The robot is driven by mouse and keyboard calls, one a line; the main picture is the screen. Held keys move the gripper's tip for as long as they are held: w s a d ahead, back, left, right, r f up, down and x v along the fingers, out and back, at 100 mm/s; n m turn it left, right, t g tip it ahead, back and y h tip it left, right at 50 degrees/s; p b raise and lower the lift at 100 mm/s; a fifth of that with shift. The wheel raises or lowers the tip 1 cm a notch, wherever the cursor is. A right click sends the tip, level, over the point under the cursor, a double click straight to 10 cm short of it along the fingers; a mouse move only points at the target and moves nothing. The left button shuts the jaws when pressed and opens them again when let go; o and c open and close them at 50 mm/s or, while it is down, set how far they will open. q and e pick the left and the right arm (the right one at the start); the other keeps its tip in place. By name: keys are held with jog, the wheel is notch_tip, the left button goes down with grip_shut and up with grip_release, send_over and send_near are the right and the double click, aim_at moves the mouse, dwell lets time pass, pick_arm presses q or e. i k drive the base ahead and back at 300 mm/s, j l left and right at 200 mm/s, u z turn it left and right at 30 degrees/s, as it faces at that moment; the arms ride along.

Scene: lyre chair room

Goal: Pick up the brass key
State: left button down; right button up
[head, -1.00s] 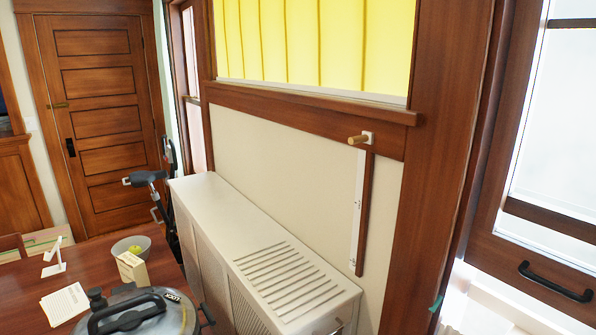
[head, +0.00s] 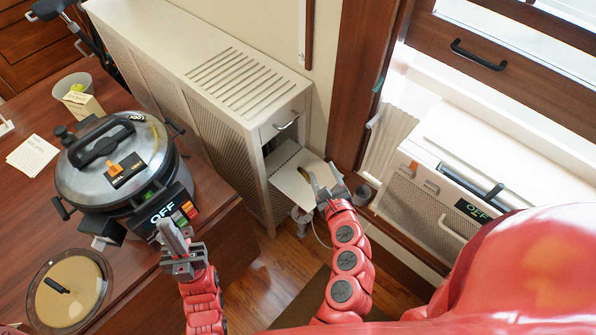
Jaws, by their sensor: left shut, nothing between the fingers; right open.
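A small brass-coloured thing (head: 304,174), which may be the brass key, lies on a white sheet or shelf (head: 287,187) beside the cabinet; it is too small to be sure. My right gripper (head: 324,176) is open over the right part of this white surface, just right of the brass-coloured thing, and hides part of the surface. I cannot tell whether it touches anything. My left gripper (head: 174,236) is shut and empty, in front of the big cooker, near its control panel.
The cooker (head: 145,150) stands on the wooden table (head: 35,190), with a round tan-topped dish (head: 72,300), cards (head: 32,155) and a bowl (head: 70,84). A white slatted cabinet (head: 205,62) stands behind. A white machine (head: 440,190) stands right. Wooden floor (head: 283,262) shows between.

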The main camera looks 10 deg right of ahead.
aim_at(299, 169)
jog(key=k+j, duration=0.2)
jog(key=j, duration=0.2)
jog(key=j+z, duration=0.25)
jog(key=z, duration=0.2)
jog(key=j+z, duration=0.2)
jog(key=z, duration=0.2)
jog(key=i+j+z, duration=0.15)
jog(key=j+z, duration=0.3)
jog(key=i+j+z, duration=0.1)
jog(key=j+z, duration=0.15)
jog(key=z, duration=0.2)
